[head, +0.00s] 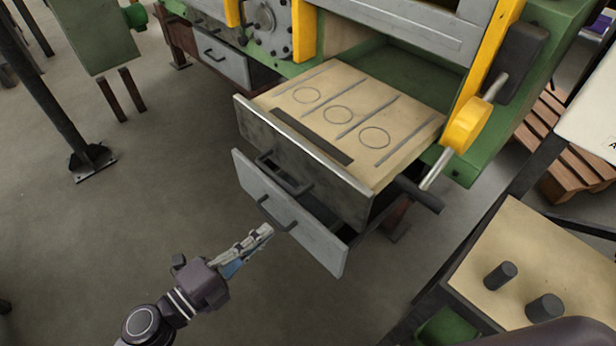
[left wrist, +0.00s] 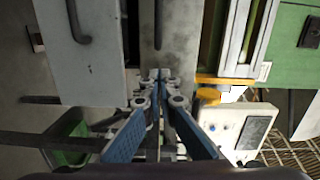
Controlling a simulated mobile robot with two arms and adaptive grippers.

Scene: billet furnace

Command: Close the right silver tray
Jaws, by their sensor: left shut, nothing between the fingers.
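The right silver tray (head: 320,246) is a drawer with a pale grey front and a dark bar handle. In the head view it is pulled out below a darker grey drawer that is also out, under the beige top. My left gripper (head: 266,231) is shut and empty, its tips close to the silver front near the handle; I cannot tell whether they touch. In the left wrist view the shut fingers (left wrist: 160,76) point at grey panels, and a pale panel with a dark handle (left wrist: 88,50) is at the left. My right gripper is not in view.
The upper drawer (head: 262,144) bears a beige board with circles and slots. Another silver tray (head: 222,66) sits at the left of the green machine. A yellow-and-black lever (head: 466,125) stands right of the drawers. A table with pegs (head: 530,255) is lower right.

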